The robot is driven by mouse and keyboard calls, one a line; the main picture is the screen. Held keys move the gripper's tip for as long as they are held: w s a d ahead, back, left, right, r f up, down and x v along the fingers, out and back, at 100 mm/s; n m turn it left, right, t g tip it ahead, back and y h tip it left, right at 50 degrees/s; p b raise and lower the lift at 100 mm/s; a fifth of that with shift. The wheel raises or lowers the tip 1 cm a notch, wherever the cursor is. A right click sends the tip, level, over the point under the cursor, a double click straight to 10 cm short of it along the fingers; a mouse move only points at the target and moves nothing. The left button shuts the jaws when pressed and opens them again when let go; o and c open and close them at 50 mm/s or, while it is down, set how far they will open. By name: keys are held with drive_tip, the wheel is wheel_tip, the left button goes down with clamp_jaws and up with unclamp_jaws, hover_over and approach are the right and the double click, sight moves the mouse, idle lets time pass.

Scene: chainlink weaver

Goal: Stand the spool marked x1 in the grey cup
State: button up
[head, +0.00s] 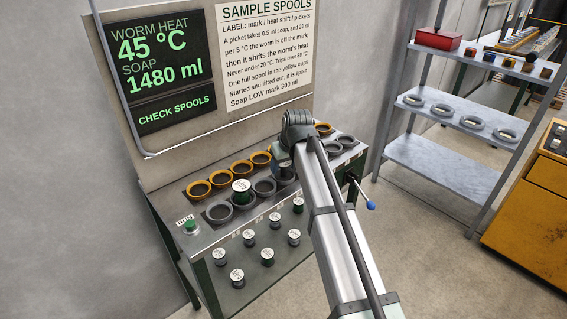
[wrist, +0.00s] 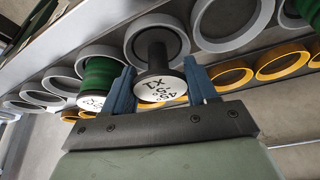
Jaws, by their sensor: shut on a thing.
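My gripper (wrist: 165,85) is shut on a spool (wrist: 160,88) with a dark, bare-looking core; its white top label reads upside down, seemingly with x1 on it. The spool's far end lines up with a grey cup (wrist: 184,38); I cannot tell whether it is seated in it or just above. Beside it in the wrist view, a green-wound spool (wrist: 100,72) stands close to my left finger, its label partly hidden. In the head view my arm hides the fingers and most of the held spool. There, a green spool (head: 241,186) stands in the front grey row.
Yellow cups (head: 199,189) line the back of the bench, grey cups (head: 218,211) the front. Several white-topped spools (head: 267,255) stand on the lower ledge. A green button (head: 190,226) is at the left corner, a blue-knobbed lever (head: 370,205) at the right.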

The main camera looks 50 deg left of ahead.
drive_tip(key=o, duration=1.3)
drive_tip(key=shift+r, duration=4)
